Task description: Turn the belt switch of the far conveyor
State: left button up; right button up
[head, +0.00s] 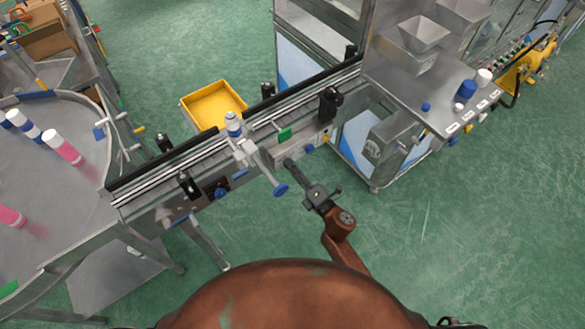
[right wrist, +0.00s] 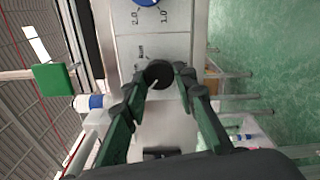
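The black belt switch (right wrist: 158,74) is a round knob with a pale mark on the conveyor's light panel in the right wrist view. My right gripper (right wrist: 161,80) has one finger on each side of it, with the tips very close to its rim. Whether they press on it cannot be told. In the head view my right gripper (head: 291,166) reaches the front side of the conveyor (head: 160,185) and hides the switch there. My left gripper is not in view.
A blue dial (right wrist: 147,3) sits on the panel beyond the switch. A green block (head: 285,134) and a blue-and-white can (head: 233,124) are at the conveyor. A yellow bin (head: 213,104) stands behind it. Green floor (head: 460,225) is clear at the right.

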jog(key=o, duration=0.4)
jog(key=v, duration=1.2)
dwell(0.5)
